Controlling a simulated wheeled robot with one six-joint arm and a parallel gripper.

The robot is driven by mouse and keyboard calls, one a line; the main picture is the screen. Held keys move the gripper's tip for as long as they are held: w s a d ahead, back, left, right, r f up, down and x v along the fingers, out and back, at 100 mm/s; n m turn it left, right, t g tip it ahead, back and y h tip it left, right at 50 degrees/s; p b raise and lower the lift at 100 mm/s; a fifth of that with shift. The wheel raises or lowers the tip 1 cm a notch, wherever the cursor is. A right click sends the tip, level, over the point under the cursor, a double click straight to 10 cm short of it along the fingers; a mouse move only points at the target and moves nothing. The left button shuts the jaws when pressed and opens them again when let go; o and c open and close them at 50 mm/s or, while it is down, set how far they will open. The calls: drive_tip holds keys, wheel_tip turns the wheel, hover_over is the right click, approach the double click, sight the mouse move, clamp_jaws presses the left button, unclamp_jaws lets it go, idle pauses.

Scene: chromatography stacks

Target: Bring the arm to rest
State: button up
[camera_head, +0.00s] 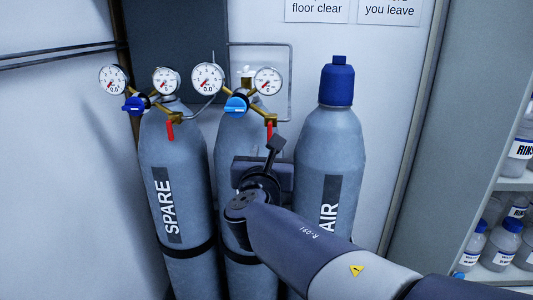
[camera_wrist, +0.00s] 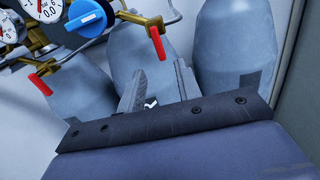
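My gripper (camera_head: 274,150) is in front of the middle grey gas cylinder (camera_head: 235,140), and my arm reaches in from the lower right. In the wrist view my gripper (camera_wrist: 160,74) has its two fingers apart, with nothing held between them. The middle cylinder shows behind the fingers. Whether the fingers touch it I cannot tell. My gripper and arm hide the middle cylinder's label and part of the AIR cylinder (camera_head: 343,140).
The SPARE cylinder (camera_head: 187,205) stands at the left. Regulators with gauges, blue knobs (camera_head: 236,105) and red levers (camera_head: 170,131) top the left and middle cylinders. The AIR cylinder has a blue cap (camera_head: 337,82). A shelf (camera_head: 505,184) with bottles stands at the right.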

sight(270, 136)
drive_tip(key=shift+w, duration=0.15)
drive_tip(key=w+p, duration=0.2)
drive_tip(key=w, duration=0.8)
drive_tip(key=shift+w+d, duration=0.1)
drive_tip(key=shift+d, duration=0.1)
drive_tip(key=shift+w+r, duration=0.15)
drive_tip(key=shift+w, duration=0.1)
drive_tip(key=shift+s+d+n+p, duration=0.1)
drive_tip(key=shift+n+p, duration=0.3)
drive_tip(key=shift+p, duration=0.1)
drive_tip(key=shift+f+b, duration=0.25)
drive_tip(key=shift+b, duration=0.1)
